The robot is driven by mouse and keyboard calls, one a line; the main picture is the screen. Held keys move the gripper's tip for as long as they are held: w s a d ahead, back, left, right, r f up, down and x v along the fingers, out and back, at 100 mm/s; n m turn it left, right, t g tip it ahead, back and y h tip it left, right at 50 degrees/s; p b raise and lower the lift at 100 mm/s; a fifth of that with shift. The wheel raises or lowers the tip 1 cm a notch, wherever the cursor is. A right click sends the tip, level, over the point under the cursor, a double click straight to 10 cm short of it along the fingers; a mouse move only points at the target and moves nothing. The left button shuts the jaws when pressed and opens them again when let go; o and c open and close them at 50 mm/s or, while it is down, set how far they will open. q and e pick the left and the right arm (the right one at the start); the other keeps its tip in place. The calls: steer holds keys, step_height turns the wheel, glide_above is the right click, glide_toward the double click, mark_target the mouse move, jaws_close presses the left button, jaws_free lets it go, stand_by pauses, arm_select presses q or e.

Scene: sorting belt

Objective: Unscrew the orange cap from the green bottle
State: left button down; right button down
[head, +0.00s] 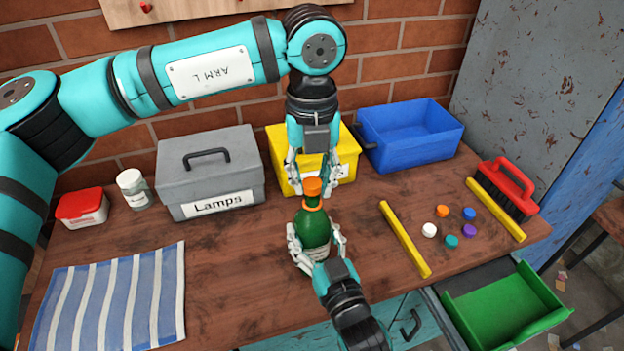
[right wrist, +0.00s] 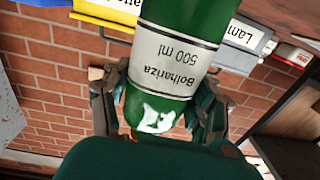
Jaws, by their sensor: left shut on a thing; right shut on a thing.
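The green bottle (head: 313,228) stands upright near the middle of the workbench, with an orange band around its neck. Its orange cap (head: 312,187) shows at the top of the neck; I cannot tell how far it is turned. My left gripper (head: 313,180) comes from above and is shut on the cap. My right gripper (head: 316,246) comes from the front and is shut around the bottle's body. In the right wrist view, the bottle (right wrist: 205,22) appears upside down between the fingers, its white label reading "Bolhariza 500 ml".
Behind stand a grey "Lamps" box (head: 205,165), a yellow bin (head: 345,155) and a blue crate (head: 415,135). Right lie several coloured caps (head: 451,241) between two yellow bars (head: 405,240), and a red brush (head: 508,185). A striped cloth (head: 110,300) lies front left. A green drawer (head: 505,310) is open.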

mark_target(312, 183)
arm_select(q)
steer(key=shift+r, duration=0.1)
steer(key=shift+r, duration=1.95)
arm_select(e)
steer(key=shift+c, duration=1.4)
jaws_free()
steer(key=v, duration=1.2)
